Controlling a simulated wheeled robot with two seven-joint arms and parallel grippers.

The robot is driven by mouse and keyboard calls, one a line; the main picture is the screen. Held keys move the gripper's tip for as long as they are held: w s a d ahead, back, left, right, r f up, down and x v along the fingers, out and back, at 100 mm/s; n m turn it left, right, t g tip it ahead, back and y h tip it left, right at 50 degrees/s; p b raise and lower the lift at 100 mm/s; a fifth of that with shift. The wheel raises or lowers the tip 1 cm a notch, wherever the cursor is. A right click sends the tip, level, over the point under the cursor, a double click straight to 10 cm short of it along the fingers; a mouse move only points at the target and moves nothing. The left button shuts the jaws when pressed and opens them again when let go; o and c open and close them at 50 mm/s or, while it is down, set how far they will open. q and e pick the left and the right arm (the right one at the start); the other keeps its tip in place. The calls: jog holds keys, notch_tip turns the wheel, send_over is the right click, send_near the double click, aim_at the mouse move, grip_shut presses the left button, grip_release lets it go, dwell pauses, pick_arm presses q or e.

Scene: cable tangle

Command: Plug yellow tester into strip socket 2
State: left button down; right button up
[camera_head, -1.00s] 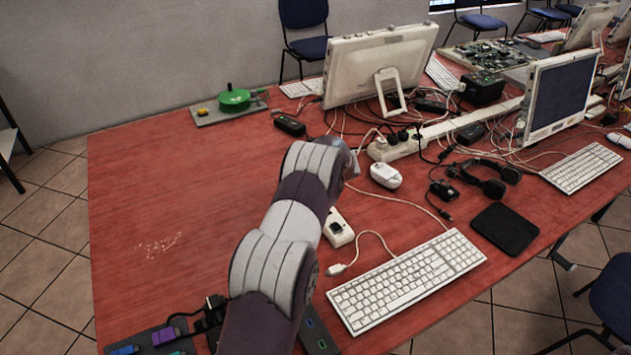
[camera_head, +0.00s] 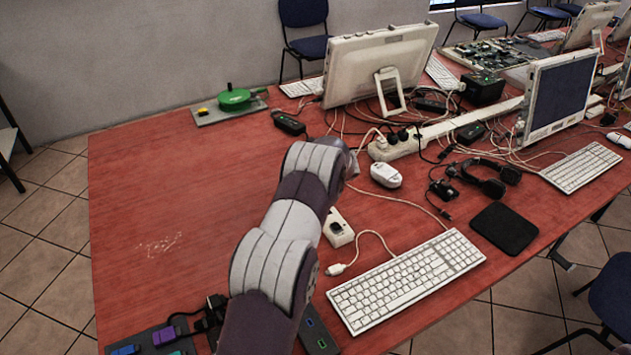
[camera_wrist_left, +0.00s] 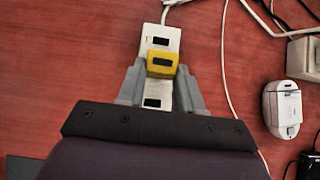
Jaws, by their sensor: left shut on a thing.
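The yellow tester (camera_wrist_left: 162,63) is a small block with a dark patch on top. In the left wrist view my left gripper (camera_wrist_left: 160,85) is shut on it, one finger on each side. The tester is over the middle of the white power strip (camera_wrist_left: 174,36), between one dark socket above it and one below. I cannot tell whether it is seated in the strip or just above it. In the head view the strip's end (camera_head: 337,238) shows beside my left arm, which hides the gripper and tester. My right gripper is not in view.
A white keyboard (camera_head: 405,280) lies right of the strip, with the strip's white cable and plug (camera_head: 336,269) between. A white adapter (camera_head: 385,175) lies beyond. Dark blocks with colored plugs (camera_head: 165,336) lie at the near edge.

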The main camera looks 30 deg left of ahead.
pick_arm(q)
jog(key=shift+f+b, duration=0.7)
jog(key=shift+f, duration=0.25)
jog(key=c, duration=0.7)
grip_release()
jog(key=shift+o, duration=0.2)
